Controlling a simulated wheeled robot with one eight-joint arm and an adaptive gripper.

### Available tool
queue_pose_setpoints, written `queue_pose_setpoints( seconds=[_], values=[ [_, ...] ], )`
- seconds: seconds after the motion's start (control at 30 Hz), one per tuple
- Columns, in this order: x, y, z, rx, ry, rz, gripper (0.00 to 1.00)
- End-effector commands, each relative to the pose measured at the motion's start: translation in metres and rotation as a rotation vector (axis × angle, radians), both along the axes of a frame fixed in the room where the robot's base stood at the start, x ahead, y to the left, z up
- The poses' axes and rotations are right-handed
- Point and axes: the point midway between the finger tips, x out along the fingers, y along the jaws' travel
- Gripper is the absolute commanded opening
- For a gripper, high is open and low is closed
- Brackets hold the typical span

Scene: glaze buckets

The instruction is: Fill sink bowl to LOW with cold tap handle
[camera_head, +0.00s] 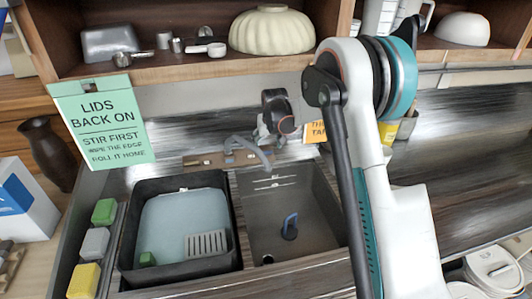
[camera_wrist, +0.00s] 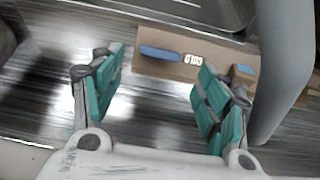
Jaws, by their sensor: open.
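The sink bowl (camera_head: 262,222) is the grey right-hand basin. It has two pale lines on its back wall, and I see no water in it. A grey tap spout (camera_head: 258,152) arches over its back edge from a brown plate. In the wrist view the blue cold tap handle (camera_wrist: 160,53) lies across the brown plate beside a COLD label (camera_wrist: 194,59). My gripper (camera_wrist: 163,62) is open, with its teal-padded fingers spread either side of the blue handle's line and nothing held between them.
A black tub (camera_head: 127,235) with pale blue contents sits left of the bowl. A dark-blue looped object (camera_head: 290,227) lies in the bowl near a drain hole (camera_head: 267,260). A green sign (camera_head: 100,122) stands at the left. The counter at right is mostly clear.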

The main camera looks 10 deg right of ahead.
Motion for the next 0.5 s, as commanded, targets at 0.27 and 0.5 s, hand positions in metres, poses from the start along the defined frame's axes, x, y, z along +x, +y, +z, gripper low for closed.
queue_pose_setpoints(
  seconds=[0.27, 0.5],
  values=[
    [0.018, 0.0, -0.045, 0.0, 0.0, 0.0, 0.68],
    [0.024, 0.0, -0.059, 0.0, 0.0, 0.0, 0.68]
  ],
)
